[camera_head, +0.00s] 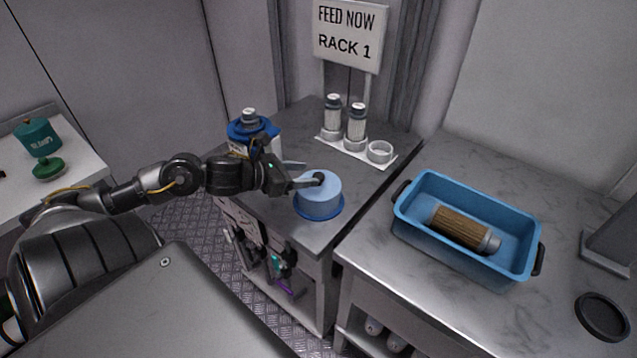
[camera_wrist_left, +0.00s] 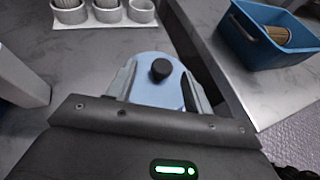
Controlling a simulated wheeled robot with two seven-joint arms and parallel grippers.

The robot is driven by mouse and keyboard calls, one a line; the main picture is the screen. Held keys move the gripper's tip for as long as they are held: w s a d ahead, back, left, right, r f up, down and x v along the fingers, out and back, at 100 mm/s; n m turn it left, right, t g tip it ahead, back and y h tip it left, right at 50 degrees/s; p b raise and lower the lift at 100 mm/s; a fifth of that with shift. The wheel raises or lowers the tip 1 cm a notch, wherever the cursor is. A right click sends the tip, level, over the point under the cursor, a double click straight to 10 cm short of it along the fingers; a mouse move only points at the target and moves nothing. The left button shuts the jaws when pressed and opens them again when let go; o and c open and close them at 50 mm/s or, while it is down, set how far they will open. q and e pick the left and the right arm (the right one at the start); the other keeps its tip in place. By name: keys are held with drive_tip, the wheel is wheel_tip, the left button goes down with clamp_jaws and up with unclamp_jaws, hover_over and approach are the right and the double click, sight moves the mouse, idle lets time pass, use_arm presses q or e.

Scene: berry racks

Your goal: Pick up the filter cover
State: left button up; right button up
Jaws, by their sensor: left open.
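The filter cover looks to be the light blue round cap (camera_head: 318,192) with a black knob on top and a darker blue rim, standing on the front of the grey cabinet top. My left gripper (camera_head: 306,174) is open at the cover, its fingers near the knob. In the left wrist view the cover (camera_wrist_left: 157,92) shows between the two open fingers (camera_wrist_left: 158,85), with the black knob in the middle. I cannot tell whether the fingers touch it. My right gripper is not in view.
A blue tub (camera_head: 420,240) with a pleated brown filter (camera_head: 460,228) stands on the right counter. A white rack (camera_head: 345,147) with bottles is at the back. A blue-lidded container (camera_head: 240,130) stands behind my left wrist. A black ring (camera_head: 603,316) lies at far right.

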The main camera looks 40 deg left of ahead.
sight(318, 175)
use_arm(q)
drive_tip(key=shift+f+p+x, duration=0.25)
drive_tip(key=shift+p+x, duration=0.4)
drive_tip(key=shift+x, duration=1.6)
drive_tip(key=shift+w+d+f, duration=0.1)
drive_tip(key=shift+d+f, duration=0.1)
drive_tip(key=shift+d, duration=0.05)
drive_tip(key=c, duration=0.4)
clamp_jaws()
drive_tip(key=shift+r, duration=0.1)
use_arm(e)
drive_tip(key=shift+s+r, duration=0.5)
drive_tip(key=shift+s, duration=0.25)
